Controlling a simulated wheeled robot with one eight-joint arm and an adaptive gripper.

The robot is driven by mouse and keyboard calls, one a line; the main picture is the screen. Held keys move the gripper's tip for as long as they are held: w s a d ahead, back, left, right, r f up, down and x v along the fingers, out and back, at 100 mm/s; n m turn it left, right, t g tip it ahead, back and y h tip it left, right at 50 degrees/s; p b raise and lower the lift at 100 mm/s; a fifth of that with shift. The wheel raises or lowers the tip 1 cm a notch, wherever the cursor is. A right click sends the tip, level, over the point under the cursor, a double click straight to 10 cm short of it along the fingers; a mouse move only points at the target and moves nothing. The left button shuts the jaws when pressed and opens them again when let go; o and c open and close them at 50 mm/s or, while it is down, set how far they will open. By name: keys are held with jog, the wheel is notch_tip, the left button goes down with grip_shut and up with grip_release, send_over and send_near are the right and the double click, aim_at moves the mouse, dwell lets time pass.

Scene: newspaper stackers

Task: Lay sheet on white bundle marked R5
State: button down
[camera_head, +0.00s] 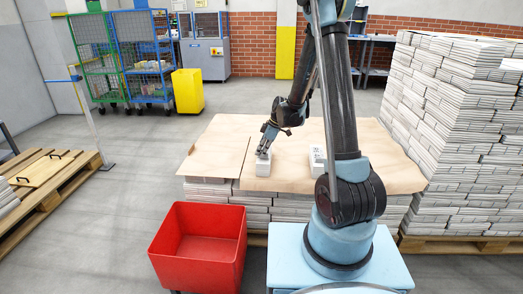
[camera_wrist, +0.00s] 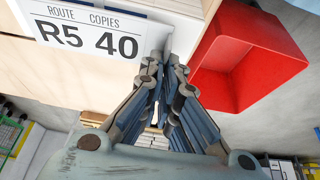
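My gripper's fingertips (camera_wrist: 165,62) are close together at the label's lower right corner. Whether they clasp anything there is hard to tell. A flat brown sheet (camera_head: 215,155) lies at the left of the pile top.
A red bin (camera_head: 200,243) stands in front of the pile, also in the wrist view (camera_wrist: 245,55). Tall newspaper stacks (camera_head: 450,130) rise at the right. A wooden pallet (camera_head: 50,180) lies at the left. A yellow bin (camera_head: 188,91) and wheeled cages (camera_head: 140,60) stand behind.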

jog(key=shift+f, duration=0.6)
dwell(0.6)
jog(key=c, duration=1.7)
grip_release()
jog(key=v, duration=1.1)
jog(key=s+d+r+m+h, duration=0.1)
jog(key=s+d+r+m, duration=0.4)
jog(key=s+d+r, duration=0.3)
jog(key=s+d+f+m+h, duration=0.1)
jog(key=s+d+m, duration=0.3)
jog(key=s, duration=0.4)
jog(key=s+d+f+m+t+h, duration=0.1)
jog(key=s+d+m, duration=0.3)
jog(key=s, duration=0.5)
jog(key=s+d+f+m+t+h, duration=0.1)
jog(key=s+d+m, duration=0.3)
jog(key=s, duration=0.4)
jog(key=shift+s+d+f+h, duration=0.15)
jog(key=shift+f+h, duration=0.15)
jog(key=shift+f, duration=0.35)
